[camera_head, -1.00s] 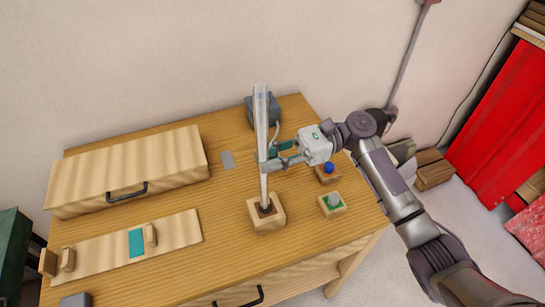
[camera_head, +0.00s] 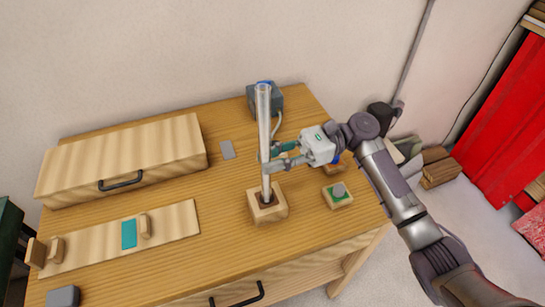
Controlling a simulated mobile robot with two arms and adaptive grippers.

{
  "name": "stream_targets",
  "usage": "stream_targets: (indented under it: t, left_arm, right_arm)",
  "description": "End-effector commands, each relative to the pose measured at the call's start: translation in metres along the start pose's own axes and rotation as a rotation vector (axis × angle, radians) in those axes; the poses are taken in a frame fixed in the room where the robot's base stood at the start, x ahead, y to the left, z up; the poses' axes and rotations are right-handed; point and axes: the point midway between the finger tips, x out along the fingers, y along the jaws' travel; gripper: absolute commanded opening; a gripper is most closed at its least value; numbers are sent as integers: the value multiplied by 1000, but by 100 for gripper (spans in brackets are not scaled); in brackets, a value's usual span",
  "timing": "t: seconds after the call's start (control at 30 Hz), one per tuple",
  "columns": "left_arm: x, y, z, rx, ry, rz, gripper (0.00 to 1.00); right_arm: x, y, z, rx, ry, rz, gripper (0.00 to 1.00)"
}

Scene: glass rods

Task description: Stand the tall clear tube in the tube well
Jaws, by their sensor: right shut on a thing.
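The tall clear tube (camera_head: 263,112) stands upright, or very nearly so, with its lower end at the dark hole of the tube well (camera_head: 267,212), a light wooden block on the table. The tube's bottom end is hidden in the hole, and how deep it sits I cannot tell. My right gripper (camera_head: 268,160) comes in from the right and is shut on the tube at about mid-height. My left gripper is not in view.
A wooden block with a grey button (camera_head: 339,193) sits right of the well. A long wooden box with a black handle (camera_head: 120,182) and a sliding board (camera_head: 128,234) lie at left. Bare table lies left of the well.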

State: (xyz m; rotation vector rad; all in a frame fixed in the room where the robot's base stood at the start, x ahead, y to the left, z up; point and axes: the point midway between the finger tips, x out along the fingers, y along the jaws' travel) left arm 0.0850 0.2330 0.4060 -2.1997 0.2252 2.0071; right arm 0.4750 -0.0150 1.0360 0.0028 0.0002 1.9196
Motion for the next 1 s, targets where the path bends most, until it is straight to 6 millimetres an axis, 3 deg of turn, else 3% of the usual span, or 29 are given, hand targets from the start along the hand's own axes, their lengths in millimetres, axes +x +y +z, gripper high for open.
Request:
stream_targets:
  t: [1.0]
  left_arm:
    - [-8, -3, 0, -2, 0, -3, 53]
  right_arm:
    - [0, 0, 0, 0, -1, 0, 0]
